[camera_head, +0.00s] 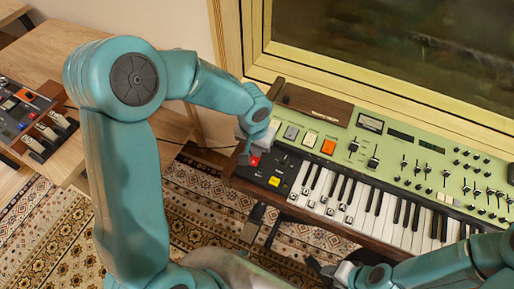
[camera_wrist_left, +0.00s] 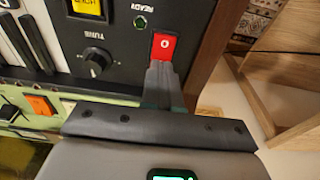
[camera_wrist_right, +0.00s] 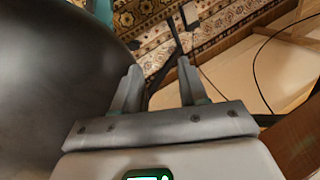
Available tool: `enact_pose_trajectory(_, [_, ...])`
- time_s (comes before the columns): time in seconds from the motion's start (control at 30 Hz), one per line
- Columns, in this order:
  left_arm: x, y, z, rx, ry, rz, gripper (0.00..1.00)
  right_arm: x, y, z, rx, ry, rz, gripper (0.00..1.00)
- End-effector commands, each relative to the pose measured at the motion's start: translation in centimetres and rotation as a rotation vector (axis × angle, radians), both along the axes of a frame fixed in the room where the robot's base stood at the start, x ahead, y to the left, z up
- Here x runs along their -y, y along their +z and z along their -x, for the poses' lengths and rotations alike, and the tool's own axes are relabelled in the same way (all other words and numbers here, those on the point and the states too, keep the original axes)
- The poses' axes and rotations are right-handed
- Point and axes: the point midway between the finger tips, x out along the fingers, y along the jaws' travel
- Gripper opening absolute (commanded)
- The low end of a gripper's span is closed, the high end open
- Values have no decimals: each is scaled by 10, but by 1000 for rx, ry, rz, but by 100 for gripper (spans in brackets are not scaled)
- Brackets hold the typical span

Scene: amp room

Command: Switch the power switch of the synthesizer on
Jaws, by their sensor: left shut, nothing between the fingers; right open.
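The synthesizer (camera_head: 400,160) has a green panel, a keyboard and a wooden end. Its red power switch (camera_head: 254,161) sits on the black panel at the left end; in the left wrist view the red rocker (camera_wrist_left: 163,46) shows a "0" mark. My left gripper (camera_head: 246,153) is shut and empty, its fingertips (camera_wrist_left: 161,66) right at the lower edge of the switch in that view. I cannot tell whether they touch it. My right gripper (camera_wrist_right: 158,75) is open and empty, away from the switch, in front of the keyboard in the head view (camera_head: 325,268).
A TUNE knob (camera_wrist_left: 97,63), a READY light (camera_wrist_left: 140,22) and a yellow button (camera_head: 274,181) are close to the switch. A wooden desk with another control unit (camera_head: 35,115) stands at the left. A patterned rug (camera_head: 50,230) covers the floor.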

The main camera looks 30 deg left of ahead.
Motion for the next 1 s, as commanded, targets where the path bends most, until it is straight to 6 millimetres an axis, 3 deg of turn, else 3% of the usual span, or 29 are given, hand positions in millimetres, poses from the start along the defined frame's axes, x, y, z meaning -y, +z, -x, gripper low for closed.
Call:
enact_pose_trajectory(0.37, [0, -3, -1, 1, 0, 0, 0, 0, 0, 0, 0, 0, 0, 43])
enact_pose_trajectory(0.5, [0, -15, -3, 1, 1, 0, 0, 0, -17, 0, 0, 0, 0, 43])
enact_pose_trajectory(0.6, [0, -8, -2, -1, 0, 0, 0, 0, -9, 0, 0, 0, 0, 43])
enact_pose_trajectory(1.0, [1, -8, 8, -7, -1, -1, 0, 0, -14, 0, 0, 0, 0, 43])
